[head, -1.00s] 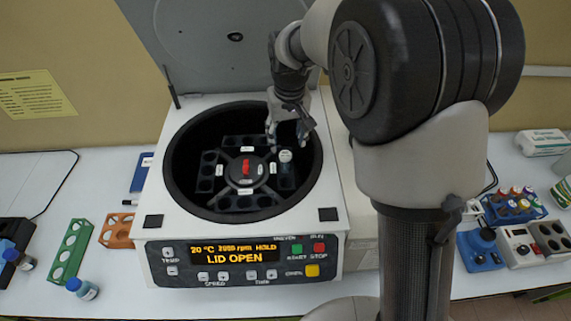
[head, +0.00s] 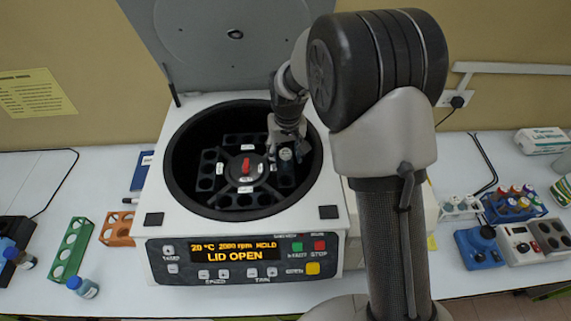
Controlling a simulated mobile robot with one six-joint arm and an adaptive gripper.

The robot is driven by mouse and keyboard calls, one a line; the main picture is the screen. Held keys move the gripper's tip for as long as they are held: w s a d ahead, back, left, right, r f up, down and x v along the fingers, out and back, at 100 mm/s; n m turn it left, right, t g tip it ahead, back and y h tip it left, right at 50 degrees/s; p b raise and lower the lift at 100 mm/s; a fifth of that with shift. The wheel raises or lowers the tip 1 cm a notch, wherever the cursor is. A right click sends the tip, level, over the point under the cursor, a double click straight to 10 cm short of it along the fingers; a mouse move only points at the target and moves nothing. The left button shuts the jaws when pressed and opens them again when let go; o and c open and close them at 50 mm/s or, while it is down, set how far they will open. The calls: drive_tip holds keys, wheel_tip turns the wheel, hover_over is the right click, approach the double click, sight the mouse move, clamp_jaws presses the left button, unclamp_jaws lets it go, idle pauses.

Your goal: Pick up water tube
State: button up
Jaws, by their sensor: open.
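A pale-capped tube (head: 285,154) stands in a slot on the right side of the centrifuge rotor. I take it for the water tube, but no label on it can be read. My gripper (head: 286,149) is open and lowered into the centrifuge bowl, with its fingers at the tube's cap, seemingly on either side of it. I cannot tell whether they touch it. The tube's body is hidden in the slot. The centrifuge (head: 190,222) has its lid (head: 235,65) raised and its display reads LID OPEN.
The bowl wall surrounds my gripper closely. Green (head: 72,250) and orange (head: 117,230) racks and a blue-capped bottle (head: 82,287) are on the left of the bench. A blue rack of colored-capped vials (head: 515,205) and small devices (head: 480,250) are on the right.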

drive_tip(key=shift+c, duration=0.5)
drive_tip(key=c, duration=1.1)
drive_tip(key=shift+r, duration=0.15)
